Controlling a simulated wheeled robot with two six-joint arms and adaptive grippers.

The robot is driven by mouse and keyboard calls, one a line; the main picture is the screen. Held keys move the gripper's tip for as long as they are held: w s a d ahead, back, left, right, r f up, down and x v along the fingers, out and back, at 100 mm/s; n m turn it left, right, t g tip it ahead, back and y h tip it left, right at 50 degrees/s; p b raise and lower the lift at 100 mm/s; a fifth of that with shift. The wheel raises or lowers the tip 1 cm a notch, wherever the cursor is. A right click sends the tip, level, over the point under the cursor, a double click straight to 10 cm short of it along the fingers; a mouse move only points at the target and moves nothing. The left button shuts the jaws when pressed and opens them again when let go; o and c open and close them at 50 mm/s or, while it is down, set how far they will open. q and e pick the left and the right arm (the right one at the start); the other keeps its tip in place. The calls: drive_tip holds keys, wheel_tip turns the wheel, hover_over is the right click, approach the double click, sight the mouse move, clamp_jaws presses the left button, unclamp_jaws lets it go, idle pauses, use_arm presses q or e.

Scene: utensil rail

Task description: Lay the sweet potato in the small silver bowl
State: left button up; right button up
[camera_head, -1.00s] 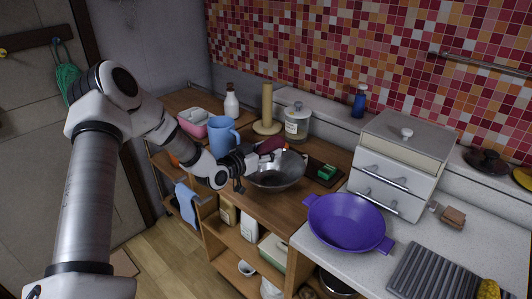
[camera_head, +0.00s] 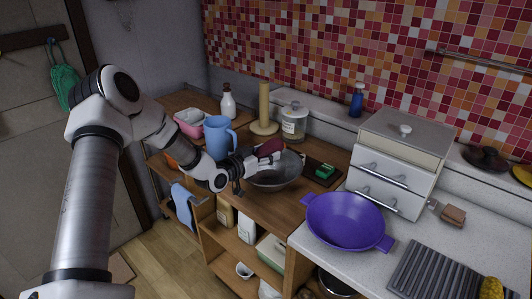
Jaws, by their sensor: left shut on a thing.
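The sweet potato (camera_head: 269,147) is dark purple-red and sits at my left gripper's fingertips, over the back left part of the small silver bowl. My left gripper (camera_head: 258,156) is shut on it, with the arm reaching in from the left. The small silver bowl (camera_head: 279,179) stands on the wooden counter, and its back left rim is partly hidden by the gripper and the sweet potato. I cannot tell whether the sweet potato touches the bowl. My right gripper is not in view.
A blue pitcher (camera_head: 218,138) stands close behind my left gripper. A glass jar (camera_head: 293,124) and a wooden paper-towel post (camera_head: 264,104) stand behind the bowl. A green sponge (camera_head: 325,171) lies to its right. A purple colander (camera_head: 345,222) sits on the front right counter.

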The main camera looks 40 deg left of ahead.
use_arm(q)
drive_tip(key=shift+f+b, duration=1.2)
drive_tip(key=shift+f, duration=0.65)
drive_tip(key=shift+s, duration=0.15)
drive_tip(key=o, duration=1.3)
drive_tip(key=shift+f, duration=0.1)
drive_tip(key=shift+o, duration=0.2)
